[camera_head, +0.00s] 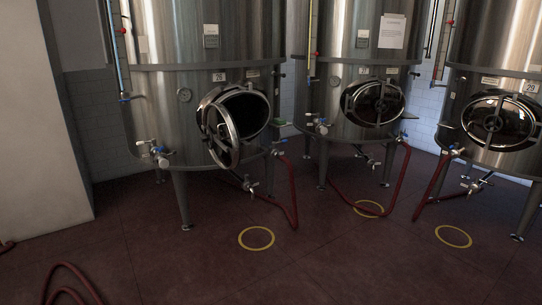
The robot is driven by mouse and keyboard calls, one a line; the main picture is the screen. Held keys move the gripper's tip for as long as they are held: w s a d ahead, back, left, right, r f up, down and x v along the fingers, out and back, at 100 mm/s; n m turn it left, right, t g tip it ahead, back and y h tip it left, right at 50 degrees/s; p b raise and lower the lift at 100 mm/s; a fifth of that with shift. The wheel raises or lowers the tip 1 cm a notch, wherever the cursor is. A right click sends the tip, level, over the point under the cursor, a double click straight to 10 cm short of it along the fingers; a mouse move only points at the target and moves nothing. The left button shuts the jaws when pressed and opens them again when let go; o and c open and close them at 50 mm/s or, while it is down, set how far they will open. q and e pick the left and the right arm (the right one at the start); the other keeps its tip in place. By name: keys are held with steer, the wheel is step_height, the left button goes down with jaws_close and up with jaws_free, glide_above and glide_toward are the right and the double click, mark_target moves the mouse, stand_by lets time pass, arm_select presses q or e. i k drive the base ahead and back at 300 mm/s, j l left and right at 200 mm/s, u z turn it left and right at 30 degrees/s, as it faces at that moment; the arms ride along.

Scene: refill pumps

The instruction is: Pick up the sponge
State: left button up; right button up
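No other sponge is visible. The left tank (190,100) has its oval hatch door (220,136) swung open in front of a dark opening. Neither of my grippers is in view.
A middle tank (345,90) and a right tank (490,90) have round hatches. Red hoses (291,190) run from the valves to the floor. Yellow rings (256,247) mark the red floor. Another hose (70,266) lies at the lower left. The front floor is mostly clear.

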mark_target(279, 120)
steer(key=i+l+z, duration=0.15)
steer(key=i+z, duration=0.85)
steer(key=i+j+z, duration=0.2)
steer(key=i+z, duration=0.25)
steer(key=i+u, duration=0.1)
steer(key=i, duration=0.45)
steer(key=i+l+u, duration=0.15)
steer(key=i, duration=0.4)
steer(key=i+l+u, duration=0.1)
steer(key=i, duration=0.4)
steer(key=i+u, duration=0.75)
steer(key=i, duration=0.2)
steer(key=i+l+u, duration=0.25)
steer(key=i+u, duration=0.15)
steer(key=i+l+u, duration=0.4)
steer(key=i+j, duration=0.05)
